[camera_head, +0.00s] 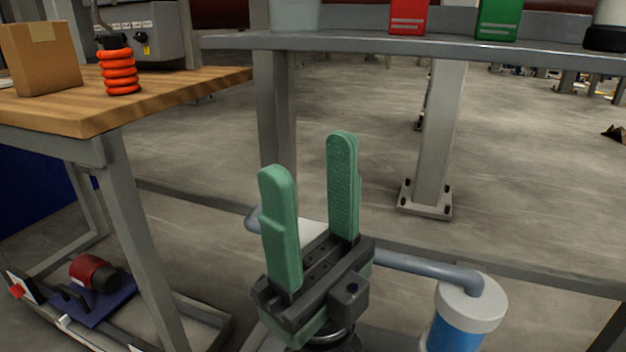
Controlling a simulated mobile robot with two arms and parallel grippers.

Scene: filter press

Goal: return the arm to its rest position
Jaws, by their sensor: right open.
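My right gripper (309,188) is in the lower middle of the head view, with two green fingers on a dark grey body. The fingers point up and stand wide apart, with nothing between them. It is in front of a grey frame and below the level of the bench tops, apart from the objects on them. My left gripper is not in view.
A wooden-topped bench (175,100) at left holds a cardboard box (42,58) and an orange coil (119,71). A grey shelf (350,41) at the back holds a red box (408,15) and a green box (499,18). A blue-and-white cylinder (468,312) stands lower right.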

